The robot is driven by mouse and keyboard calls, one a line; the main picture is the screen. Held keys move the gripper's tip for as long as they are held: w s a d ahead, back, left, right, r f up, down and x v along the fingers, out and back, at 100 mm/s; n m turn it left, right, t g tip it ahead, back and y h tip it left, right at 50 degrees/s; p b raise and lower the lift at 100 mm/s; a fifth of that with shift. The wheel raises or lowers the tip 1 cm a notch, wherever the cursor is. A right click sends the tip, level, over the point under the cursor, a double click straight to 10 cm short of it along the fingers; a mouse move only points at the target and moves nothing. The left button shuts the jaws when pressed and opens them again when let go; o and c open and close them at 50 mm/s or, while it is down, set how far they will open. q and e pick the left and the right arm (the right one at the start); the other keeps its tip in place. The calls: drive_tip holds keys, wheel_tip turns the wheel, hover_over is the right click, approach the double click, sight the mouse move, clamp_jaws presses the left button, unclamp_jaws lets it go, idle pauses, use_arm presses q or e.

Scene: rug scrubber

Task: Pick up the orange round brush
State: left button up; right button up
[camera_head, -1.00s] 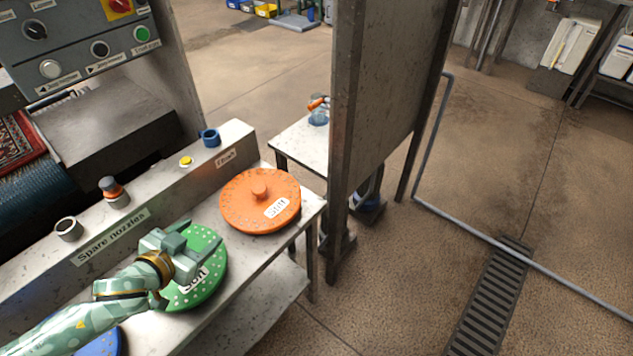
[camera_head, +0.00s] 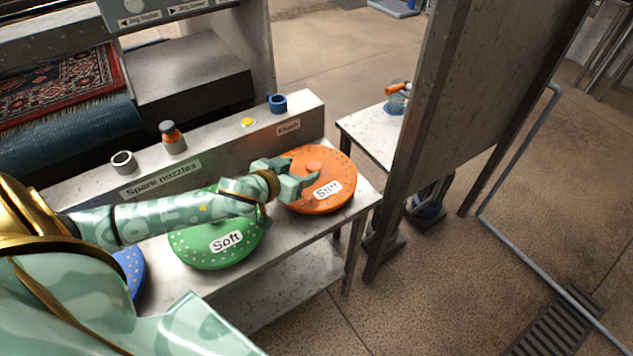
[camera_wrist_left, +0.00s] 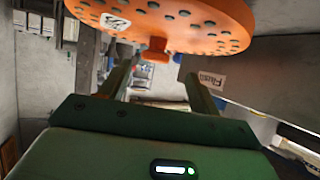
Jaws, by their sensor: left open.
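The orange round brush (camera_head: 333,200), labelled "Stiff", lies flat on the grey shelf with its short round knob (camera_head: 314,166) on top. My left gripper (camera_head: 303,177) is open and empty over the left part of this brush, beside the knob. In the left wrist view the orange brush (camera_wrist_left: 215,22) fills the top, and its knob (camera_wrist_left: 156,50) shows between and beyond the two open fingers (camera_wrist_left: 155,68). I cannot tell whether the fingers touch the brush. My right gripper is out of view.
A green "Soft" brush (camera_head: 205,250) lies under my left forearm, and part of a blue brush (camera_head: 131,270) shows farther left. A ledge (camera_head: 215,150) with nozzles runs behind. A tall upright panel (camera_head: 490,110) stands to the right, near a small side table (camera_head: 370,135).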

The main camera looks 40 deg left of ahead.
sight(313, 165)
use_arm(q)
drive_tip(key=shift+w+f, duration=0.3)
drive_tip(key=shift+w, duration=0.25)
drive_tip(key=b+x, duration=0.2)
drive_tip(key=x, duration=0.1)
drive_tip(key=b+x, duration=0.1)
drive_tip(key=shift+w+d+f, duration=0.2)
drive_tip(key=shift+w+d, duration=0.1)
drive_tip(key=shift+d, duration=0.05)
drive_tip(key=shift+w, duration=0.15)
drive_tip(key=shift+r, duration=0.2)
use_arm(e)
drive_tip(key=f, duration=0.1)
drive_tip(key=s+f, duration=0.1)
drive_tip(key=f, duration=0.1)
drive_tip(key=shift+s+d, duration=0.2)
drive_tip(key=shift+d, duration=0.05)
use_arm(q)
clamp_jaws()
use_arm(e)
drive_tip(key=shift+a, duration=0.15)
